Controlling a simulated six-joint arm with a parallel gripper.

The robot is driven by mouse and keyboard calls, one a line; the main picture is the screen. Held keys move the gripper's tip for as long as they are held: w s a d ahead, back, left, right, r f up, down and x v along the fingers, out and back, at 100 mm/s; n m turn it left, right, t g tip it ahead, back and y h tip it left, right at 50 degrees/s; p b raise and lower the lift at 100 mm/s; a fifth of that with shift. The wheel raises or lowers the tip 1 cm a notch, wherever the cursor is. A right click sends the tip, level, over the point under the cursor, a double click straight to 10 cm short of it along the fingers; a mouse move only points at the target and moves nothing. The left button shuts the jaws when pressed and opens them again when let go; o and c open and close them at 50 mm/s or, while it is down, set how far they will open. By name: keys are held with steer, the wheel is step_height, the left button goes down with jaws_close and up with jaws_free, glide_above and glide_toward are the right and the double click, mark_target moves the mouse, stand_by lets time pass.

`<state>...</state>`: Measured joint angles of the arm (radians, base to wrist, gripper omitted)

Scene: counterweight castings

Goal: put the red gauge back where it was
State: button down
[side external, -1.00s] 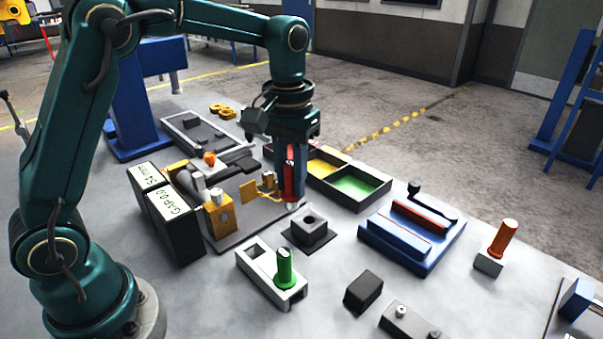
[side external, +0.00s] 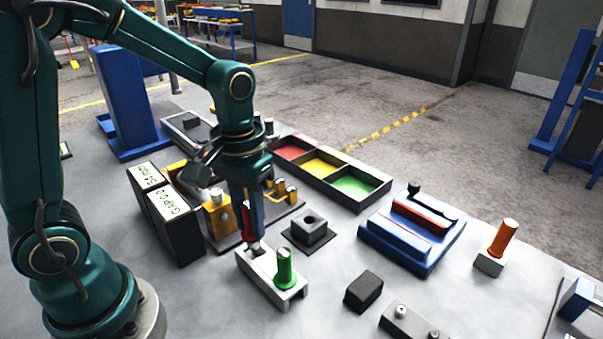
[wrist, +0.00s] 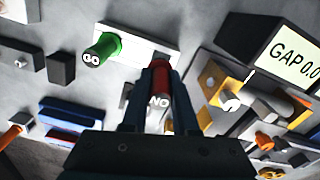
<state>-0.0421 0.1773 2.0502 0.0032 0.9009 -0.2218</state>
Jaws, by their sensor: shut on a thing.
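The red gauge (side external: 247,222) is upright between the fingers of my gripper (side external: 251,232). In the wrist view the red gauge (wrist: 159,82) shows a NO marking on its end, and my gripper (wrist: 159,75) is shut on it. The white gauge stand (side external: 271,288) is below, and the gauge's lower tip is over its far left end, by the empty hole. I cannot tell whether the tip is in the hole or just above it. The green gauge (side external: 285,268) stands upright in the other end of the stand, marked GO in the wrist view (wrist: 101,47).
A grey block with a hole (side external: 310,228) sits right of my gripper. A three-part coloured tray (side external: 350,200) and a blue fixture (side external: 410,250) stand further right.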

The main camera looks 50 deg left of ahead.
mark_target(252, 235)
steer(key=shift+f, duration=1.8)
steer(key=shift+f, duration=0.15)
steer(key=c, duration=0.7)
jaws_free()
step_height(252, 235, up, 12)
steer(key=shift+s+r, duration=0.1)
steer(key=shift+r, duration=0.05)
steer(key=shift+s+r, duration=0.15)
steer(key=shift+s, duration=0.05)
steer(key=shift+s+d+f+m+t, duration=0.2)
steer(key=shift+s+m+t, duration=0.3)
steer(key=shift+s+t, duration=0.55)
steer(key=shift+s+d+f+m+t, duration=0.15)
steer(key=shift+s+m+t, duration=0.5)
steer(key=shift+s, duration=0.65)
steer(key=shift+s+d+f+m+t, duration=0.2)
steer(key=shift+s+m+t, duration=0.15)
steer(key=shift+s+t, duration=0.75)
